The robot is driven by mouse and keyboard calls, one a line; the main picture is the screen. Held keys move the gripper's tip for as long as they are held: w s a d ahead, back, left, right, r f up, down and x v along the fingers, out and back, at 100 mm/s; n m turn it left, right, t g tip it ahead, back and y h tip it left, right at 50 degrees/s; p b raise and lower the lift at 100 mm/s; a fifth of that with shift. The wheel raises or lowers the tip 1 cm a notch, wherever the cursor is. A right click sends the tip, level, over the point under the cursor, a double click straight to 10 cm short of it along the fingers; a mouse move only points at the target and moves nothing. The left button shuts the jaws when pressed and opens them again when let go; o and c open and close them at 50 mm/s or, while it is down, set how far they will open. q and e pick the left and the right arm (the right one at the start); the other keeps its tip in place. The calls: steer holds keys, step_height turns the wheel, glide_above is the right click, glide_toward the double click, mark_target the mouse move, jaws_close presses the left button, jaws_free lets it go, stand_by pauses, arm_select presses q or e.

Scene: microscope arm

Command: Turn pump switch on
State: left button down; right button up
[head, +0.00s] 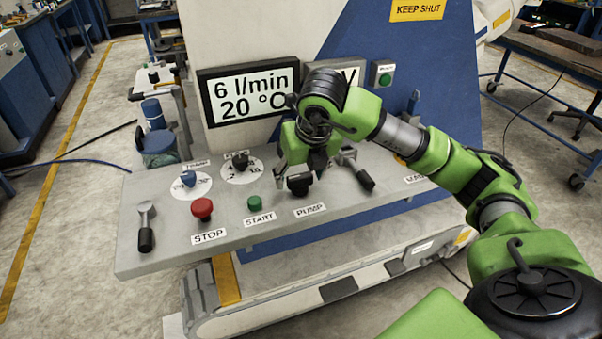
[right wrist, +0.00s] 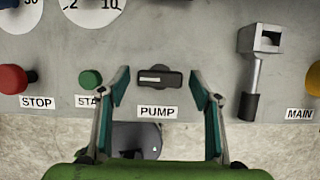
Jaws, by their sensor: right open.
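The pump switch (right wrist: 160,78) is a black rotary knob above the label PUMP. In the right wrist view its grip bar, with a white mark at its left part, lies level. In the head view the knob (head: 299,184) shows just below my right gripper (head: 304,168). My right gripper is open, and in the right wrist view its fingers (right wrist: 160,95) stand on either side of the knob, apart from it. How far the fingertips are above the panel is hard to tell. My left gripper is not in view.
The grey panel (head: 290,222) also carries a red STOP button (head: 202,208), a green START button (head: 254,202), two dials and a lever (head: 146,228) at the left. Another lever (right wrist: 259,70) stands right of the switch. The display (head: 247,92) reads 6 l/min, 20 °C.

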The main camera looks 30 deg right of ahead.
steer(key=v, duration=1.2)
steer(key=shift+f, duration=0.1)
